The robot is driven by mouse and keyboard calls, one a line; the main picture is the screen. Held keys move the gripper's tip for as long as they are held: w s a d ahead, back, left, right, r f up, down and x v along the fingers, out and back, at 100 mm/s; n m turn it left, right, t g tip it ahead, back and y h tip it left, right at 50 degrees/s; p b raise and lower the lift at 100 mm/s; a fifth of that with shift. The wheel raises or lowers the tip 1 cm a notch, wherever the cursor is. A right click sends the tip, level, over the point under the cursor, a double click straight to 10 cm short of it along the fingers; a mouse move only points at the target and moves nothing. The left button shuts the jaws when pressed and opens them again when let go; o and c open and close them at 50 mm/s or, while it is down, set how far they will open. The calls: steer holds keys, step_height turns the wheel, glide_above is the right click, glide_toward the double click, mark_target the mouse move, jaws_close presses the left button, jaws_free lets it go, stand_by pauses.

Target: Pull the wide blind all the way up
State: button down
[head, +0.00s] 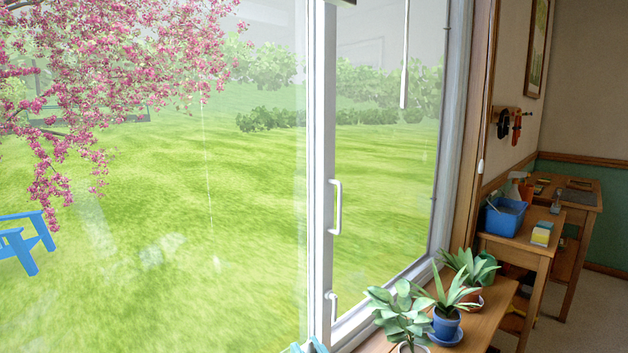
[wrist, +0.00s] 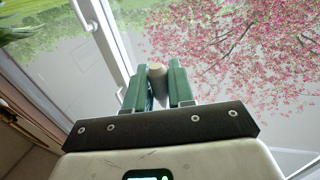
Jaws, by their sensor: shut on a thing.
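No slats or fabric of the wide blind show in either view. In the head view the large left pane (head: 180,200) is uncovered as far as I can see, and its top edge is out of frame. A thin pale line hangs in front of this pane; I cannot tell whether it is a cord or a reflection.
A white wand (head: 404,75) hangs before the right pane. A small white pull (head: 481,166) hangs by the right frame. Potted plants (head: 445,320) stand on the wooden sill. Desks with a blue bin (head: 503,218) stand at the right. White handles (head: 336,205) stick out from the window frame.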

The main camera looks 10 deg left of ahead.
steer(key=shift+f+b, duration=0.65)
steer(key=shift+f, duration=1.05)
steer(key=shift+f, duration=0.1)
step_height(320, 180, down, 9)
steer(key=b, duration=0.5)
steer(key=shift+b, duration=0.4)
step_height(320, 180, down, 9)
steer(key=b, duration=0.6)
step_height(320, 180, down, 9)
steer(key=b, duration=0.6)
